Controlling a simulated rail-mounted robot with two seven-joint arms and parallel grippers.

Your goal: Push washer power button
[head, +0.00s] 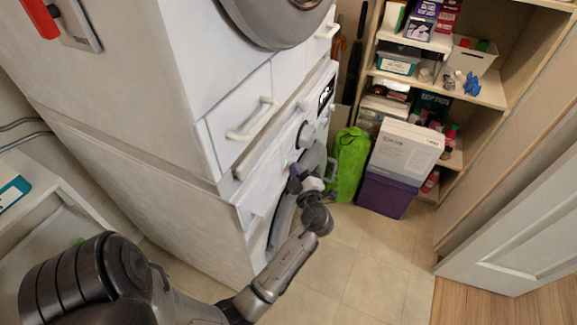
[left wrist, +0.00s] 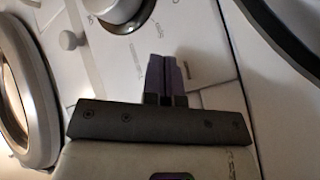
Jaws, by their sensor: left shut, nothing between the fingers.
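The washer (head: 240,222) is the lower of two stacked white machines in the head view. Its slanted front panel carries a round dial (head: 305,135) and a dark display (head: 327,92). My left gripper (head: 296,172) is at the panel's lower part, just below the dial. In the left wrist view its purple fingers (left wrist: 163,72) are shut together with nothing between them. They point at the white panel, beside the dial (left wrist: 120,12). A small round knob-like button (left wrist: 68,40) lies to the left. I cannot tell which part is the power button, nor whether the fingertips touch the panel. My right gripper is not in view.
The upper machine (head: 120,90) has a white handle (head: 253,118) above the panel. A green bag (head: 348,165), a purple bin (head: 385,194) with a white box (head: 408,146) on it, and filled shelves (head: 485,92) stand to the right. Tiled floor (head: 365,265) is clear in front.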

